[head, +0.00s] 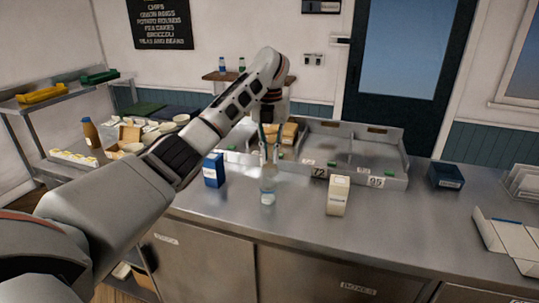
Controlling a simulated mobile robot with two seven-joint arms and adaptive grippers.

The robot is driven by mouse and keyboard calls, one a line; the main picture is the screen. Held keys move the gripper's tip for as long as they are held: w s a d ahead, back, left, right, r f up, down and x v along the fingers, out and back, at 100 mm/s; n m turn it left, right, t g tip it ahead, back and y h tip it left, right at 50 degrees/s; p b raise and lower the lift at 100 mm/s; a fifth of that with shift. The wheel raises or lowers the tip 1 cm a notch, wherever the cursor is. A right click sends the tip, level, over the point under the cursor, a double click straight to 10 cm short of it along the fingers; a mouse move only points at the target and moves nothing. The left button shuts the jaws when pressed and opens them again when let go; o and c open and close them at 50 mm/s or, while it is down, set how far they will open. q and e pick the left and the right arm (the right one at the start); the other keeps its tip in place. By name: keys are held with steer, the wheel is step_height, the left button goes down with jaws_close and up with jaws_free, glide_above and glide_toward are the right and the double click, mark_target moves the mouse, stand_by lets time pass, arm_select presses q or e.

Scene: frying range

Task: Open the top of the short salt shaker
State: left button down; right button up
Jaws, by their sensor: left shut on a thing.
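My left gripper (268,157) points down over the counter, its fingers shut on the upper part of a clear, pale shaker-like bottle (268,184). The bottle stands upright on the steel counter with a small bluish label near its base. The fingers partly hide its top, so I cannot tell whether the top is open. I cannot tell for sure that it is the short salt shaker. My right gripper is not in view.
A blue box (213,171) stands left of the bottle and a cream carton (338,196) right of it. Behind is a grey divided tray (395,181). A dark blue container (445,176) stands farther right. The counter (400,220) is clear in front.

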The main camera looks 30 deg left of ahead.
arm_select(q)
steer(key=shift+w+f+g, duration=0.15)
steer(key=shift+f+g, duration=0.05)
steer(key=shift+g, duration=0.1)
stand_by(0.4)
steer(key=c, duration=2)
jaws_free()
steer(key=shift+a, duration=0.1)
steer(key=shift+r, duration=0.1)
steer(key=r, duration=1.2)
steer(key=shift+w, duration=0.3)
